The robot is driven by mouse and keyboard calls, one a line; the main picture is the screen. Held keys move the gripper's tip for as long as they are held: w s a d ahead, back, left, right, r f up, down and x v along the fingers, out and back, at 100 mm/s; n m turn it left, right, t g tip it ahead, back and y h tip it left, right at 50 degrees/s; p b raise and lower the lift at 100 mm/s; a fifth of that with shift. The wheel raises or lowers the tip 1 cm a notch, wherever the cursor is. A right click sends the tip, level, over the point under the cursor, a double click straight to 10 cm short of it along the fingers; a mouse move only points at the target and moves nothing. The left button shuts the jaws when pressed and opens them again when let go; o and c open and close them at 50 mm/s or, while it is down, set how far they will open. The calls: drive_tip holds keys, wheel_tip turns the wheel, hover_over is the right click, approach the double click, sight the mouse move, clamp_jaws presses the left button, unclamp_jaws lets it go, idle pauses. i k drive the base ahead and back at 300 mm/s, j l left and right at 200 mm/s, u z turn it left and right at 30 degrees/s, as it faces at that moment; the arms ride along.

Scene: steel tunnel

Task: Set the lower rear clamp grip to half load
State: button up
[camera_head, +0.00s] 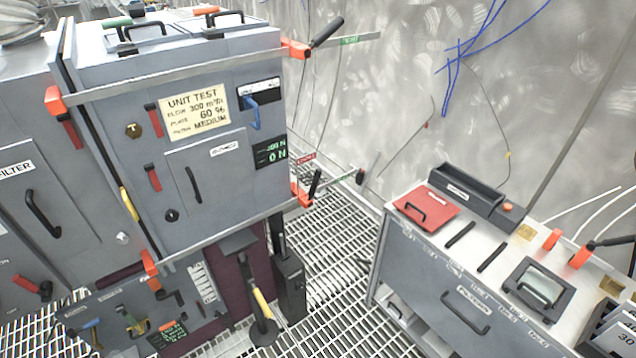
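A grey filter unit (225,130) with a UNIT TEST plate stands at the left, with long clamp bars across its top and bottom. At its lower right corner is an orange clamp block (301,195) with a short black grip (315,184) standing near upright. A thin scale arm (338,179) with a green mark reaches right from it, and a small red label (306,157) is above. The lower left corner has another orange clamp end (149,262). I cannot tell from the picture which is called rear. The upper right grip (327,32) is tilted up and right. My gripper is not in view.
A grey cabinet (450,290) with a red cover (426,204) and a black tray (466,195) stands at the right. Open grating floor (335,245) lies between it and the unit. A yellow-handled item (262,303) stands low in front. Blue cables hang on the wall.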

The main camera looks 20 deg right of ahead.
sight(318, 172)
drive_tip(key=i+l+u, duration=0.1)
drive_tip(key=i+l, duration=0.35)
drive_tip(key=i+l+u, duration=0.15)
drive_tip(key=i+l, duration=0.3)
drive_tip(key=l, duration=0.15)
